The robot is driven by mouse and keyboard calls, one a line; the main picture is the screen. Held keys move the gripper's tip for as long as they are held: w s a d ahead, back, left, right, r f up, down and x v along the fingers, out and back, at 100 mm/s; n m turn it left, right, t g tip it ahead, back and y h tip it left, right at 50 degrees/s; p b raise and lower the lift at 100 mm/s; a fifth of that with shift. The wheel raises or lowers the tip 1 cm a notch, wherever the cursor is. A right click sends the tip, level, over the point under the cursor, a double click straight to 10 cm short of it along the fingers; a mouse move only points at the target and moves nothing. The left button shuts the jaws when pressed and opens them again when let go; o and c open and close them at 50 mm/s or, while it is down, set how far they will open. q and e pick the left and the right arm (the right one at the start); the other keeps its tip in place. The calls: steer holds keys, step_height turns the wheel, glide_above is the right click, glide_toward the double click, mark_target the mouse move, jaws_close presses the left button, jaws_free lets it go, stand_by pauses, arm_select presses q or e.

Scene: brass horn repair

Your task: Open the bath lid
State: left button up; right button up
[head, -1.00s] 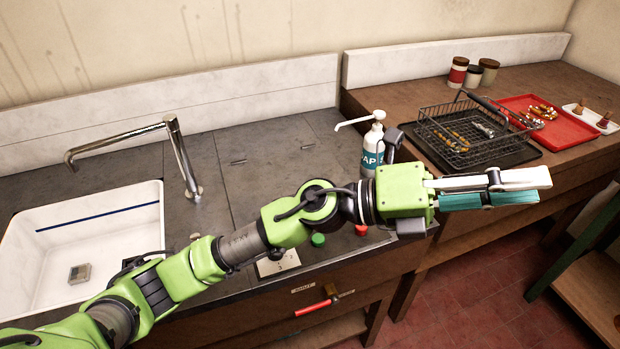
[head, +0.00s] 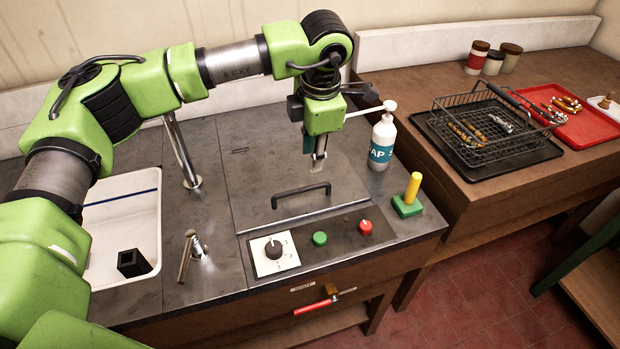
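The bath lid (head: 262,172) is a dark grey metal panel lying flat and shut in the counter, right of the sink. A black bar handle (head: 300,191) runs across its front part. My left gripper (head: 317,166) points down over the right part of the lid, behind the handle and apart from it. Its fingers are seen nearly edge-on, so I cannot tell how far apart they are or whether the tips touch the lid. Nothing shows held in it. My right gripper is not in view.
A control panel with a dial (head: 272,250), a green button (head: 320,238) and a red button (head: 365,227) lies in front of the lid. A soap bottle (head: 382,142) and a yellow-handled green block (head: 409,197) stand to the right. A faucet (head: 183,155) stands left.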

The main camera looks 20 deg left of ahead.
mark_target(309, 187)
arm_select(q)
steer(key=f+p, duration=0.1)
steer(key=f, duration=0.2)
steer(key=w+f+p, duration=0.1)
steer(key=f, duration=0.2)
steer(key=a+f+p, duration=0.1)
steer(key=f, duration=0.2)
steer(key=shift+w+f, duration=0.25)
steer(key=shift+f, duration=0.1)
steer(key=shift+w+f, duration=0.15)
steer(key=shift+f, duration=0.6)
jaws_close()
